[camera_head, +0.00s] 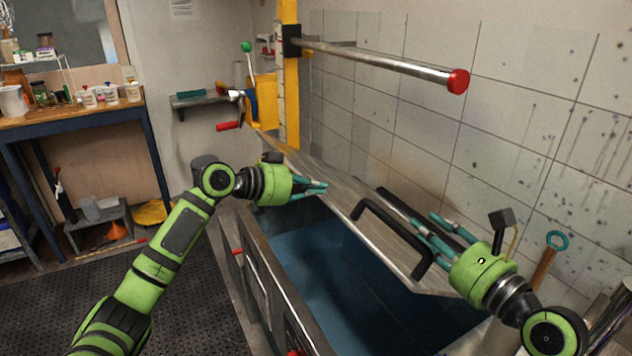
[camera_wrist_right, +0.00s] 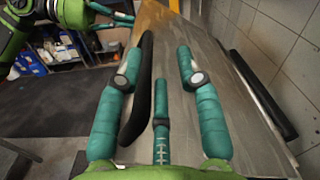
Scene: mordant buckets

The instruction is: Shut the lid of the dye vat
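The dye vat (camera_head: 292,322) is a long metal tub with blue liquid (camera_head: 335,275) inside. Its grey metal lid (camera_head: 350,195) is partly open, slanting above the tub with a gap over the liquid. A black bar handle (camera_head: 395,232) is on the lid's front edge. My right gripper (camera_head: 428,232) is open over the lid beside the handle. In the right wrist view the handle (camera_wrist_right: 140,90) lies between the left and middle fingers, and the fingers are not closed on it. My left gripper (camera_head: 322,188) is at the lid's far front edge; its finger opening is unclear.
A yellow post (camera_head: 287,80) with a crank stands at the vat's far end. A metal bar with a red cap (camera_head: 458,80) juts out above the lid. The tiled wall (camera_head: 520,130) is close behind. A workbench (camera_head: 75,113) stands at the left, with open floor (camera_head: 50,300) before it.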

